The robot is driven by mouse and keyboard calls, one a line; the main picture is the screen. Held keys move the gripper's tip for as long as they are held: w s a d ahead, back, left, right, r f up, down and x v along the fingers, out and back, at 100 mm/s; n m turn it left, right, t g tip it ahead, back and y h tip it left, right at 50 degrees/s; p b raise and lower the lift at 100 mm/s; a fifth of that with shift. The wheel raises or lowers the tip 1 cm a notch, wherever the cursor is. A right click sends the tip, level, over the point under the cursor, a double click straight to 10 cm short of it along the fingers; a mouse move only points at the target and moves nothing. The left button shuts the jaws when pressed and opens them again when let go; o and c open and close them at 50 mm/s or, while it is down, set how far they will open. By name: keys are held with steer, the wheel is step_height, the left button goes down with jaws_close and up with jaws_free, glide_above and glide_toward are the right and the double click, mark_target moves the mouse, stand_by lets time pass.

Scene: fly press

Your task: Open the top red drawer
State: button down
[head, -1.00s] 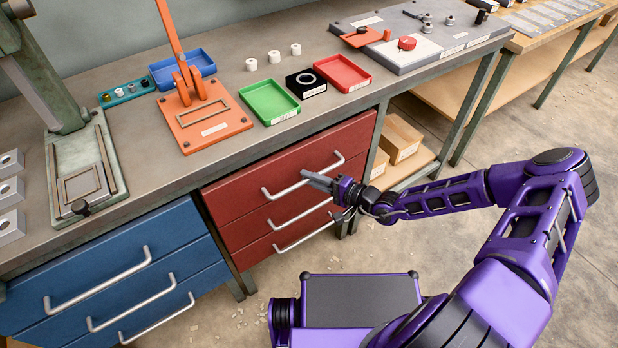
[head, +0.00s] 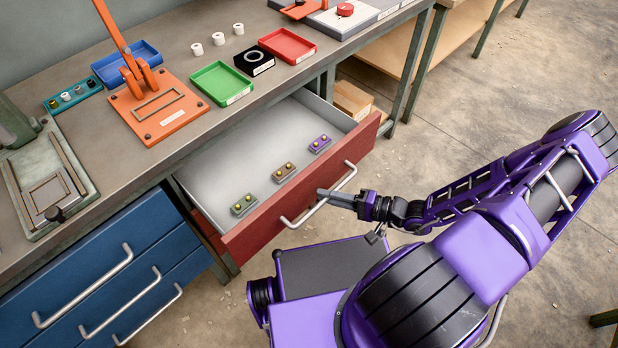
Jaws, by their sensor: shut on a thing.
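The top red drawer (head: 262,229) is pulled well out of the bench. Its pale grey inside shows, with a row of small blocks in it: a green-grey one (head: 243,205), a brown one (head: 284,172) and a purple one (head: 320,144), each with yellow knobs. My gripper (head: 327,193) is at the drawer's silver bar handle (head: 345,180), shut on the bar near its middle. The fingers hide a part of the bar. The lower red drawers are mostly hidden under the open one.
The bench top (head: 150,176) holds a green tray (head: 222,83), a red tray (head: 287,45), a blue tray (head: 127,65) and an orange press (head: 155,107). Blue drawers (head: 90,290) are shut at the left. My base stands close before the open drawer. Floor (head: 440,110) is free at the right.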

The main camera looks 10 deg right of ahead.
steer(key=shift+s+d, duration=0.8)
steer(key=shift+s, duration=0.35)
steer(key=shift+s+d, duration=0.8)
steer(key=shift+s, duration=0.35)
steer(key=c, duration=0.8)
jaws_free()
steer(key=shift+c, duration=0.2)
steer(key=v, duration=1.7)
steer(key=shift+d+b, duration=0.2)
steer(key=shift+b, duration=0.15)
steer(key=shift+r, duration=0.15)
